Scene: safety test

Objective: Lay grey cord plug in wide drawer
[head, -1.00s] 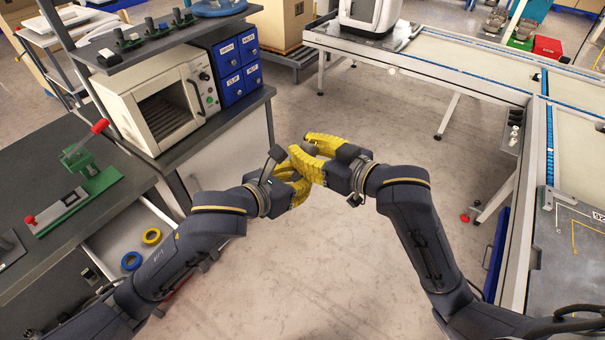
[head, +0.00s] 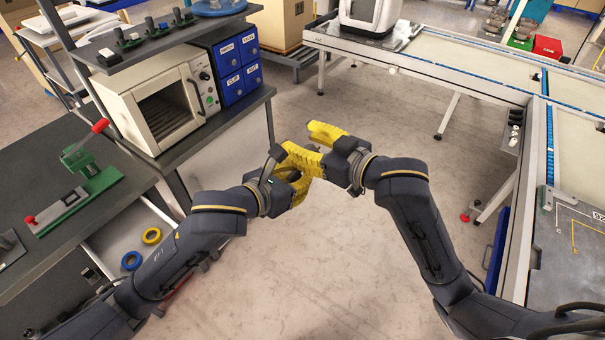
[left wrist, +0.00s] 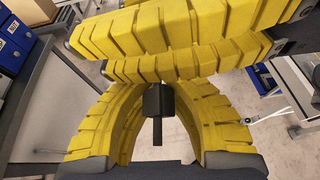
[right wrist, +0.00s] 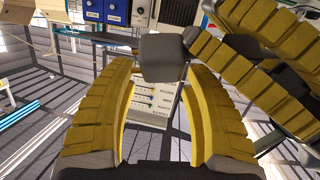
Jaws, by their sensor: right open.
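The grey cord plug (left wrist: 158,100) shows as a dark block with a short stem between the yellow fingers of my left gripper (left wrist: 158,82). Its grey face also shows in the right wrist view (right wrist: 162,57). My left gripper appears shut on it, though its fingertips are partly hidden by the right fingers. My right gripper (head: 312,145) is open, its fingers spread around the plug and crossing the left fingers. An open pale drawer (head: 112,243), seemingly the wide drawer, is under the left bench, partly hidden by my left arm.
A yellow tape roll (head: 152,236) and a blue one (head: 131,261) lie in the drawer. A green press (head: 85,185) stands on the dark bench. An oven (head: 160,105) and blue drawer cabinet (head: 238,70) are behind. Floor between bench and conveyor (head: 455,85) is clear.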

